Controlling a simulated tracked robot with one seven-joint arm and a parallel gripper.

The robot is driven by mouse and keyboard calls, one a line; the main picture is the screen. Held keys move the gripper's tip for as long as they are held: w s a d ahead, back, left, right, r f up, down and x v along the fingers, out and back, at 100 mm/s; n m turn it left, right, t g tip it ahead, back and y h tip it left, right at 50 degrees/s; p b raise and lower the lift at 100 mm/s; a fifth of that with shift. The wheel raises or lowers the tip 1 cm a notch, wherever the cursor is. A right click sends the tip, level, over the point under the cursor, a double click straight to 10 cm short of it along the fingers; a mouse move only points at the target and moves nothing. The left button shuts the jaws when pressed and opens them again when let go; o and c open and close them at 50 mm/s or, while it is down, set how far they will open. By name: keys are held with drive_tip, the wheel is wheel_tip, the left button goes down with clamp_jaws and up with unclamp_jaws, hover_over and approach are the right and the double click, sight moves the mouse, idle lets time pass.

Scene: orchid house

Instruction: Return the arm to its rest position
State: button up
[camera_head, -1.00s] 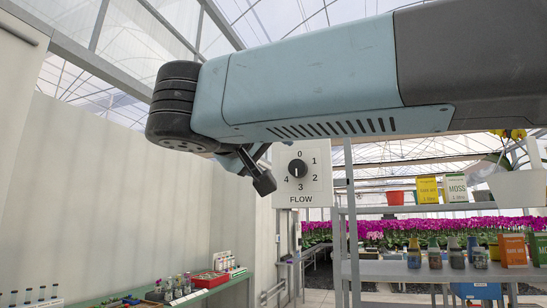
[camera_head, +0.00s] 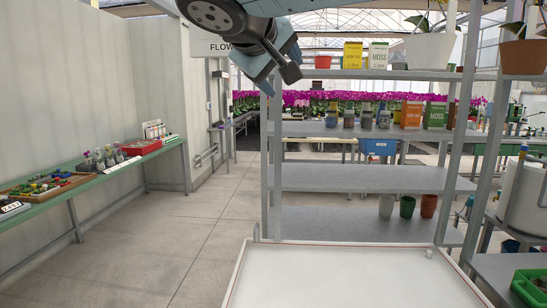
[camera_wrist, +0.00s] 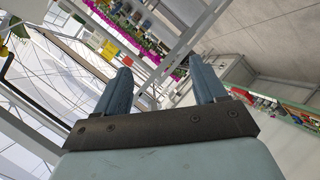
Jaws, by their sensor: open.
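My gripper (camera_wrist: 160,66) shows in the wrist view, with two blue-grey fingers apart and nothing between them. The wrist view is tilted, with roof frames at left and flowers beyond the fingers. In the camera_head view my arm crosses the top edge, and my gripper end (camera_head: 272,60) hangs at upper centre, in front of the FLOW sign (camera_head: 215,46). The fingers are hard to make out there. Most of my arm is out of that picture.
A grey metal shelf rack (camera_head: 365,178) stands ahead, with bottles, boxes and pots. A green bench (camera_head: 115,171) with trays and bottles runs along the left wall. Open tiled floor (camera_head: 185,225) lies between them. A white flat surface with a raised rim (camera_head: 345,275) fills the bottom centre.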

drive_tip(key=s+d+f+m+g, duration=0.25)
drive_tip(key=d+f+g, duration=0.35)
drive_tip(key=d+f, duration=0.95)
drive_tip(key=s+d+f+m+y, duration=0.2)
drive_tip(key=s+d+f, duration=0.1)
drive_tip(key=f, duration=0.3)
drive_tip(key=s+d+f+m+g+y, duration=0.1)
drive_tip(key=s+d+f+m+y, duration=0.1)
drive_tip(key=s+d+f, duration=0.2)
drive_tip(key=shift+s+f+y, duration=0.3)
drive_tip(key=shift+s+f, duration=0.65)
drive_tip(key=shift+f, duration=0.3)
drive_tip(key=shift+d, duration=0.1)
